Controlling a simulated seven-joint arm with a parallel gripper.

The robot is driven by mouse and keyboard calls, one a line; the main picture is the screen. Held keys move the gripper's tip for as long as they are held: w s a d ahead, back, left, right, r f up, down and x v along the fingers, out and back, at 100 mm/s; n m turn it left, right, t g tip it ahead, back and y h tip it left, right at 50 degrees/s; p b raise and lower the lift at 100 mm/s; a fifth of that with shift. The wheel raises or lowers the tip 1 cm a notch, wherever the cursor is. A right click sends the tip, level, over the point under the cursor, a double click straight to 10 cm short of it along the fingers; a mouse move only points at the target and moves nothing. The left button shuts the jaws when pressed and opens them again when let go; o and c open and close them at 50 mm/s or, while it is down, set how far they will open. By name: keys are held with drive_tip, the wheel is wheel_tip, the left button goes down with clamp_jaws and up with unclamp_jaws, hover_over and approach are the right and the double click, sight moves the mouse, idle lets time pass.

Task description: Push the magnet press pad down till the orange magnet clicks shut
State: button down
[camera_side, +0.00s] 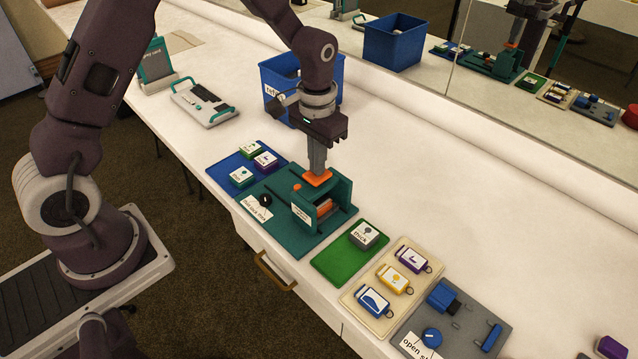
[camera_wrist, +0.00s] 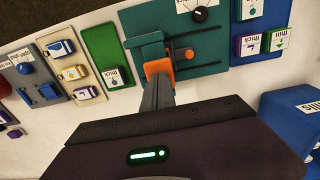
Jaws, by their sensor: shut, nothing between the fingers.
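The teal press fixture (camera_side: 283,228) stands on the table with an orange press pad (camera_side: 316,179) on top. My gripper (camera_side: 317,169) is shut and empty, pointing down, with its fingertips at the pad; they look in contact with it, though the exact gap is hard to tell. The wrist view shows my fingertips (camera_wrist: 160,84) over the near side of the pad (camera_wrist: 158,68). An orange piece (camera_side: 324,208), perhaps the magnet, shows low in the fixture behind a label. Whether it is clicked shut cannot be seen.
A blue tray (camera_side: 219,172) with labelled blocks lies left of the fixture, and a green mat (camera_side: 335,266) with one block lies right. A beige tray (camera_side: 352,294) and a grey board (camera_side: 462,331) are farther right. A blue bin (camera_side: 332,104) stands behind. The table's right is mostly clear.

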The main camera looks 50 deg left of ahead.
drive_tip(key=shift+f, duration=0.8)
drive_tip(key=shift+r, duration=3.8)
drive_tip(key=s+r+t, duration=0.3)
drive_tip(key=s+r, duration=0.8)
drive_tip(key=r, duration=0.2)
drive_tip(key=s+r+t, duration=0.2)
drive_tip(key=s, duration=1.2)
drive_tip(key=shift+r+t, duration=0.2)
drive_tip(key=shift+t, duration=0.1)
